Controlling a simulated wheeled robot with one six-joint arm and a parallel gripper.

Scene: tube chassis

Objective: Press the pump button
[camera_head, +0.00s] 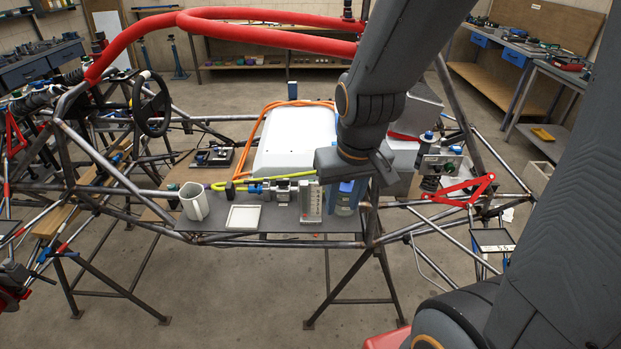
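A small pump-like assembly (283,190) with a yellow hose (222,185) sits on the dark shelf (270,222) of the tube chassis. A grey upright block with markings (311,203) stands at its right. A blue device (345,197) stands right of that block. I cannot tell which small part is the pump button. My gripper (352,168) comes down from the upper right, in front of or over the blue device, and hides part of it. Its fingers are not clear, so I cannot tell if it is open, or if it touches anything.
A white mug (194,201) and a small white tray (243,217) stand on the shelf's left. A white box (297,141) with an orange hose lies behind. Steel tubes, a red padded bar (262,16) and a red bracket (462,190) surround the shelf.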

